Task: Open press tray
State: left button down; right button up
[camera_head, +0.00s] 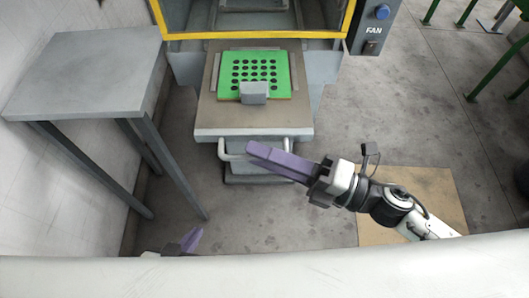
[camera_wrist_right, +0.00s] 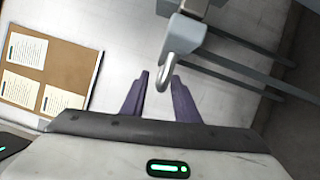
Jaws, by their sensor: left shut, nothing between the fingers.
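The press tray (camera_head: 212,112) sticks out towards me from under the yellow-framed machine. It has a brown top, a green plate with holes (camera_head: 228,88) and a grey block (camera_head: 254,93). A pale bar handle (camera_head: 228,154) runs along its front; my right gripper hides part of it. My right gripper (camera_head: 252,150) reaches in from the right, purple fingers at the handle. In the right wrist view the fingers are apart, with the handle's curved end (camera_wrist_right: 180,45) showing at the gap; contact is unclear. My left gripper (camera_head: 192,240) is shut and empty at the bottom left, mostly hidden.
A grey table (camera_head: 85,70) stands at the left, its legs (camera_head: 165,165) beside the tray. The yellow frame (camera_head: 250,35) and a FAN switch box (camera_head: 373,30) are behind. Green-legged furniture (camera_head: 490,70) is at the far right.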

jog(key=b+v, duration=0.2)
jog(key=v, duration=0.8)
jog(key=shift+s+d, duration=0.1)
jog(key=shift+s, duration=0.05)
dwell(0.5)
